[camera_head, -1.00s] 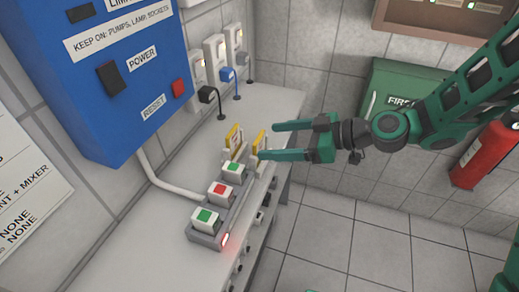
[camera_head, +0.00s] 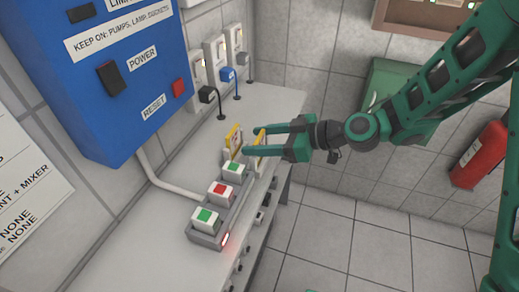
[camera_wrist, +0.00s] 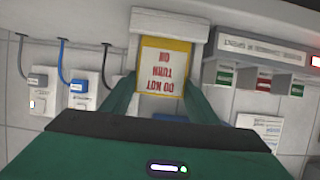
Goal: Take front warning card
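The front warning card (camera_head: 260,137) is a yellow-edged card standing near the bench's outer edge. In the wrist view the card (camera_wrist: 164,68) shows upside down, with red "DO NOT TURN ON" lettering on white, below a pale holder block. A second yellow-edged card (camera_head: 233,139) stands nearer the wall. My gripper (camera_head: 257,140) is at the front card, its fingers open on either side of it. In the wrist view the fingertips (camera_wrist: 161,84) lie close to the card's side edges; I cannot tell whether they touch it.
A button box (camera_head: 217,222) with green and red buttons sits on the bench (camera_head: 163,245) close to the cards. Plugs and cables (camera_head: 228,74) line the wall behind. A blue power panel (camera_head: 110,75) hangs at left. Open floor (camera_head: 330,235) lies at right.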

